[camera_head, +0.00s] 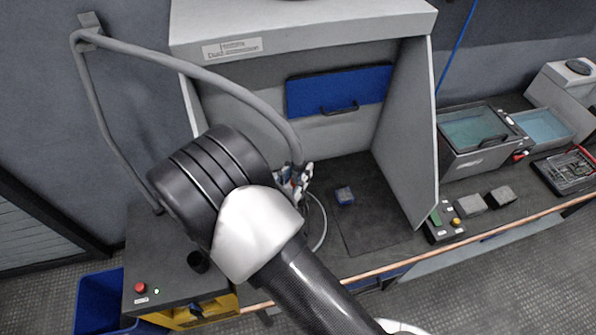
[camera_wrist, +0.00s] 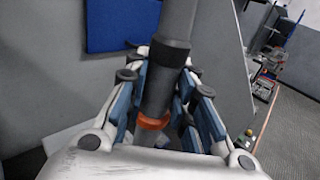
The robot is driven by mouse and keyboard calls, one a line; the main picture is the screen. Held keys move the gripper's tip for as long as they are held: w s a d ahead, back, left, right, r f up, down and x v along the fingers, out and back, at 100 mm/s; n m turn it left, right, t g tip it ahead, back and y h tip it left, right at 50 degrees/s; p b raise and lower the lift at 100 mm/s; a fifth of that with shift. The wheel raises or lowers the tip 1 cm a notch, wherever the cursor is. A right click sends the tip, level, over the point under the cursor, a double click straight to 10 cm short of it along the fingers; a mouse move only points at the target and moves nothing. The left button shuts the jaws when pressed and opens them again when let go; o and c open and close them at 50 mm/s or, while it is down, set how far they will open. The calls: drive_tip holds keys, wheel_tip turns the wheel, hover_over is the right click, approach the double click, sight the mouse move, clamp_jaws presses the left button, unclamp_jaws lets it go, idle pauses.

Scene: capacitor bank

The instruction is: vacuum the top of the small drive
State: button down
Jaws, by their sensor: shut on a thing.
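My gripper (camera_head: 294,180) is inside the grey booth, partly hidden behind my arm. In the wrist view my gripper (camera_wrist: 166,88) has its fingers closed on both sides of the dark vacuum nozzle (camera_wrist: 160,85), which has an orange ring at its lower end. The grey vacuum hose (camera_head: 240,92) runs from the nozzle up to a wall bracket.
The booth's right side wall (camera_head: 410,125) and blue rear panel with handle (camera_head: 338,90) enclose the work area. A control box with buttons (camera_head: 446,226), grey blocks (camera_head: 485,200) and a tank (camera_head: 478,135) stand to the right. The dark mat (camera_head: 375,225) is mostly bare.

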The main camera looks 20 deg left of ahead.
drive_tip(key=shift+a, duration=0.1)
idle(0.3)
drive_tip(key=shift+s+a+b, duration=0.15)
drive_tip(key=shift+s+a, duration=0.35)
drive_tip(key=shift+a, duration=0.25)
drive_tip(key=shift+s+a+b, duration=0.15)
drive_tip(key=shift+s+a, duration=0.35)
drive_tip(key=shift+a, duration=0.25)
drive_tip(key=s+a, duration=0.2)
drive_tip(key=a, duration=0.1)
drive_tip(key=shift+b, duration=0.35)
drive_tip(key=shift+w+a, duration=0.1)
idle(0.8)
drive_tip(key=shift+w+a+b, duration=0.25)
drive_tip(key=shift+w+a, duration=0.25)
drive_tip(key=shift+w, duration=0.35)
drive_tip(key=shift+w+a+b, duration=0.25)
drive_tip(key=shift+w+a, duration=0.25)
drive_tip(key=shift+w, duration=0.3)
